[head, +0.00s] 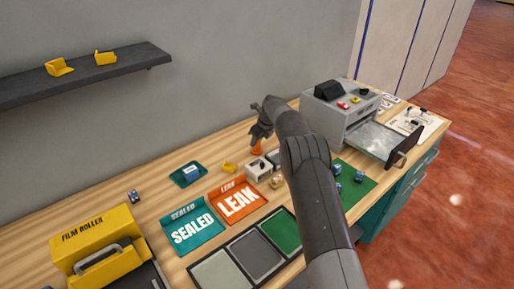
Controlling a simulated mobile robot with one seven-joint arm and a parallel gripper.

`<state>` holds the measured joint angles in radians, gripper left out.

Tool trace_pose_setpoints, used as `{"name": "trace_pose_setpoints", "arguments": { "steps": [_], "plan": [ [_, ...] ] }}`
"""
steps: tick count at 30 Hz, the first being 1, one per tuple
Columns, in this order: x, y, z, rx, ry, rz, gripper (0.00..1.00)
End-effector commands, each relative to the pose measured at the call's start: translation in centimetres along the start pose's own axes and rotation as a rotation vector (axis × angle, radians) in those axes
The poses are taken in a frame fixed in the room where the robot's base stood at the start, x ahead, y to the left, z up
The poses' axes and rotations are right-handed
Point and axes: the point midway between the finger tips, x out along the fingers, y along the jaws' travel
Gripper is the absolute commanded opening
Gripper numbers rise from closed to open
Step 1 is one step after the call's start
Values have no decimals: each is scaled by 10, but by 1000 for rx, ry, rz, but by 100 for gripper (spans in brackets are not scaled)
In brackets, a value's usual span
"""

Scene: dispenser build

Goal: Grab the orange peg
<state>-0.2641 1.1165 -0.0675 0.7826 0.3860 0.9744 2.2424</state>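A small orange thing, which looks like the orange peg (257,149), stands on the wooden workbench near the back wall. My gripper (257,138) is just above it, at its upper end, and partly covers it. The fingers are small and dark here. I cannot tell whether they are open or shut, or whether they touch the peg.
A white block (259,170) and a yellow piece (229,167) lie close by. The orange LEAK mat (237,202) and teal SEALED mat (193,232) are in front. A grey machine (322,107) stands right, a yellow FILM ROLLER (92,236) left. A shelf (120,61) hangs above.

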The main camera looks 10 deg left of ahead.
Motion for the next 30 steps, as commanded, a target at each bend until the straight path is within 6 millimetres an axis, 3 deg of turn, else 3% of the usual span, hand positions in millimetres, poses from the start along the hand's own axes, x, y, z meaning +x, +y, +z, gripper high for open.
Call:
{"name": "trace_pose_setpoints", "arguments": {
  "steps": [9, 20, 28, 30],
  "plan": [
    [0, 0, 0, 0, 0, 0, 2],
    [-5, 0, 2, 0, 0, 0, 1],
    [-41, -1, 17, -1, -2, -3, 1],
    [-52, -6, 6, 3, 0, -1, 1]
  ]
}}
